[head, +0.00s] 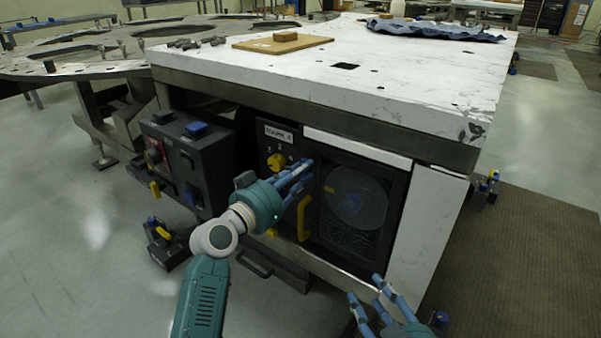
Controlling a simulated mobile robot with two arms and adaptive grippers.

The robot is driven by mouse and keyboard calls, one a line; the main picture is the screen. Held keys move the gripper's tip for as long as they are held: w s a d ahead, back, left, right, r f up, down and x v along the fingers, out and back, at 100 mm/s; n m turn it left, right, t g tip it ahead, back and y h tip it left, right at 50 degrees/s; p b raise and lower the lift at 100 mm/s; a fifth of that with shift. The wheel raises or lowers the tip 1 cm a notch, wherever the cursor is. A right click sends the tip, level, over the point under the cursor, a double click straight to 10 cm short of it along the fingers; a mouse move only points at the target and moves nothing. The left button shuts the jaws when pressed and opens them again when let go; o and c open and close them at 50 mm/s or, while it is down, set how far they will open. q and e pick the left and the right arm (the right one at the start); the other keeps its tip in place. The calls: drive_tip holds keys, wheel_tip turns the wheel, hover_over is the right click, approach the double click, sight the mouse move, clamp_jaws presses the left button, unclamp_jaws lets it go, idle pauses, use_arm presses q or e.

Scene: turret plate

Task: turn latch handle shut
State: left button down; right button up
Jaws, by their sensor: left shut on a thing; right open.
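A yellow latch handle (303,220) stands roughly upright on the left edge of a dark framed door with a round window (353,197), on the front of the white-topped bench. My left gripper (308,171) is at the upper end of this handle, its blue fingers shut on it; they hide part of the contact. A yellow knob (276,162) shows just left of the fingers, under a white label. The door appears closed against its frame. My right gripper (366,288) is open and empty, low in front of the bench's right side.
A dark control box (187,165) with a blue button and a red part juts out left of the door. The bench top (400,85) overhangs above. A wooden board (283,43) and blue cloth (435,29) lie on it.

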drive_tip(key=s+d+f+g+h+p, duration=0.1)
drive_tip(key=s+d+f+g+p, duration=0.3)
drive_tip(key=s, duration=0.5)
drive_tip(key=s+d+f+g+h+p, duration=0.2)
drive_tip(key=s+f+g, duration=0.45)
drive_tip(key=s, duration=0.25)
use_arm(q)
drive_tip(key=shift+w+a+n+p, duration=0.15)
drive_tip(key=shift+n+p, duration=0.45)
drive_tip(key=shift+n, duration=2.45)
drive_tip(key=shift+w+a+n+p, duration=0.15)
drive_tip(key=shift+n+p, duration=0.4)
drive_tip(key=shift+n, duration=2.45)
drive_tip(key=shift+w+a+n+p, duration=0.15)
drive_tip(key=shift+n+p, duration=0.45)
drive_tip(key=shift+n, duration=2.45)
use_arm(e)
drive_tip(key=s+x, duration=0.2)
drive_tip(key=x, duration=1.1)
drive_tip(key=shift+s+f+m, duration=0.3)
drive_tip(key=shift+s+f, duration=0.05)
drive_tip(key=shift+f, duration=0.1)
use_arm(q)
drive_tip(key=shift+s, duration=0.1)
use_arm(e)
drive_tip(key=shift+g, duration=0.25)
drive_tip(key=shift+a, duration=0.1)
use_arm(q)
drive_tip(key=c, duration=1.5)
unclamp_jaws()
